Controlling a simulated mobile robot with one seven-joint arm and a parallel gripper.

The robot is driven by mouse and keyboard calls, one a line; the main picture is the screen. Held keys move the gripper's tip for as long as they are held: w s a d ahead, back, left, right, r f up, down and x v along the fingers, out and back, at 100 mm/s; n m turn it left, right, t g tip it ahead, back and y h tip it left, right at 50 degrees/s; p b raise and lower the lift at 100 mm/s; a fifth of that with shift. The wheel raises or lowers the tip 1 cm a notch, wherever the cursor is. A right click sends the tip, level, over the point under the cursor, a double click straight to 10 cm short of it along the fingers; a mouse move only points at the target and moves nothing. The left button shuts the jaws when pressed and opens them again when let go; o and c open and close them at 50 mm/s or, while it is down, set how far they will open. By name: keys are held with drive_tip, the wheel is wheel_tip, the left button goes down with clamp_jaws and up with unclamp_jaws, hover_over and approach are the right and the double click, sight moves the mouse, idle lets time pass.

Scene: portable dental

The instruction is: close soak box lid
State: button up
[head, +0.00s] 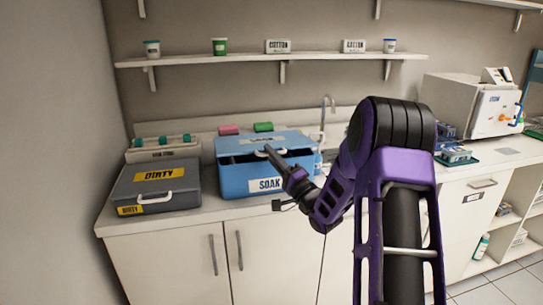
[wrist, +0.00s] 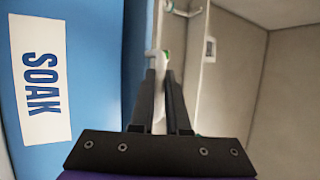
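The blue soak box (head: 232,183) stands on the counter with a white SOAK label on its front, which fills the left of the wrist view (wrist: 40,85). Its blue lid (head: 240,142) is slightly raised, with a dark gap below its front edge. A white handle (head: 262,153) is on the lid's front. My gripper (head: 271,152) reaches this handle from the front right. In the wrist view my gripper's fingers (wrist: 161,78) are close together, with the white handle (wrist: 160,62) between them. The fingers hide part of the handle.
A grey DIRTY box (head: 155,187) stands left of the soak box. A faucet (head: 328,105) stands to the right. A shelf (head: 270,57) runs above.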

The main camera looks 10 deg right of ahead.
drive_tip(key=v, duration=1.7)
drive_tip(key=shift+s, duration=0.2)
drive_tip(key=shift+f, duration=0.1)
